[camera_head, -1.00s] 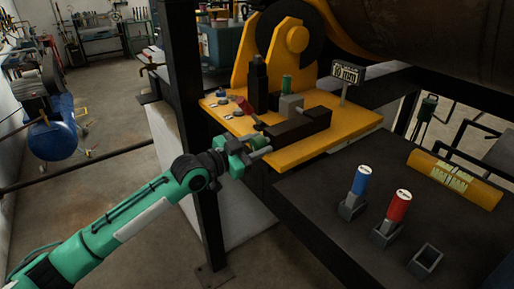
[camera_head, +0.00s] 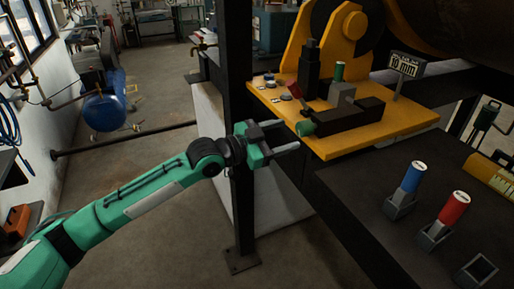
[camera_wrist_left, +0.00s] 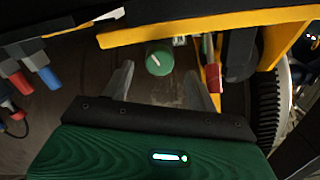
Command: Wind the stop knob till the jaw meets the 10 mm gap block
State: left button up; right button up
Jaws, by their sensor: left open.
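The stop knob (camera_head: 305,128) is a green round knob on the near end of a black jaw body (camera_head: 350,113) on the yellow plate. A grey block (camera_head: 342,92) with a green-topped piece (camera_head: 339,71) stands at the jaw; I cannot tell whether they touch or leave a gap. A "10 mm" sign (camera_head: 404,65) stands behind. My left gripper (camera_head: 284,136) is open and empty, just short of the knob on its left. In the left wrist view the knob (camera_wrist_left: 159,58) shows beyond and between the two fingertips (camera_wrist_left: 161,82). My right gripper is not in view.
A yellow plate (camera_head: 400,122) carries the fixture, with a black post (camera_head: 309,68) and a red lever (camera_head: 295,90). Blue (camera_head: 412,177) and red (camera_head: 453,208) handled pieces stand in holders on the dark bench, beside an empty holder (camera_head: 477,271). A dark upright (camera_head: 239,130) stands behind my arm.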

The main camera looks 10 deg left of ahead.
aim_at(299, 130)
pick_arm(q)
jog(key=b+v, duration=0.2)
jog(key=v, duration=0.5)
jog(key=shift+s+a, duration=0.15)
jog(key=shift+s, duration=0.05)
dwell(0.5)
jog(key=w+d+n+p, duration=0.1)
jog(key=w+d, duration=0.1)
jog(key=d, duration=0.1)
jog(key=w+d+n+p, duration=0.1)
jog(key=w+d+p, duration=0.1)
jog(key=w+d, duration=0.1)
jog(key=w+d+n+p, duration=0.1)
jog(key=w+d, duration=0.1)
jog(key=d, duration=0.2)
jog(key=shift+w+d+r+n+p, duration=0.1)
jog(key=shift+w+r+n+p, duration=0.1)
jog(key=shift+w+n+p, duration=0.15)
jog(key=shift+w+d, duration=0.25)
jog(key=shift+d, duration=0.15)
jog(key=shift+f, duration=0.1)
